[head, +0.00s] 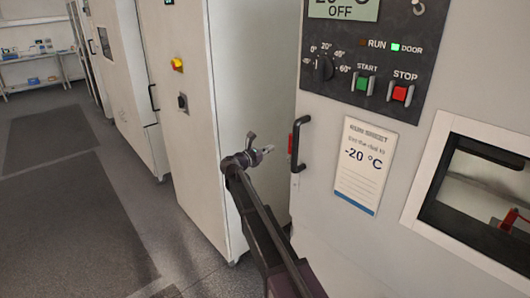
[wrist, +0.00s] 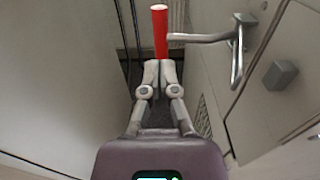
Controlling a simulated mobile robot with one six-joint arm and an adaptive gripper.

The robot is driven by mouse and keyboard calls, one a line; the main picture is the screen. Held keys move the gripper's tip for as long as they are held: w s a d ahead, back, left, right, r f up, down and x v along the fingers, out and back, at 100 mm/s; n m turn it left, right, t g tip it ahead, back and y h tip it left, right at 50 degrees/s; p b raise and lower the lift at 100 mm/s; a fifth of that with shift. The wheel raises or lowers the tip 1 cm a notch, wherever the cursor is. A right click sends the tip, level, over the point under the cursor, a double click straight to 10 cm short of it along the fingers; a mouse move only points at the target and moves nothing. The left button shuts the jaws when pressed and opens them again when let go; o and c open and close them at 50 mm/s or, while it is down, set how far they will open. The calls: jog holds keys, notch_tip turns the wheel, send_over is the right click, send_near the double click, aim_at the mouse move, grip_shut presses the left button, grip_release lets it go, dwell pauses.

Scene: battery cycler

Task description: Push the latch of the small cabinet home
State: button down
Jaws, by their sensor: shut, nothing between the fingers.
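The cabinet with the control panel (head: 318,235) stands at the right in the head view. A black door handle (head: 300,145) is at its left edge, with a small red latch grip (head: 291,143) just left of it. In the wrist view the red latch grip (wrist: 160,30) stands upright straight ahead of my fingertips, and a grey arm joins it toward the handle (wrist: 237,55) at right. My gripper (head: 268,149) is shut and empty, a little left of the grip in the head view; it also shows in the wrist view (wrist: 158,70). I cannot tell whether the fingertips touch the grip.
A tall pale cabinet (head: 205,130) stands left of the control-panel cabinet, with a narrow gap between, where my arm reaches. The panel (head: 365,55) shows a green lamp beside DOOR. A card (head: 363,165) reads -20 °C. Open floor (head: 60,180) lies at left.

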jog(key=x, duration=0.9)
jog(key=shift+w+d, duration=0.15)
jog(key=shift+d, duration=0.15)
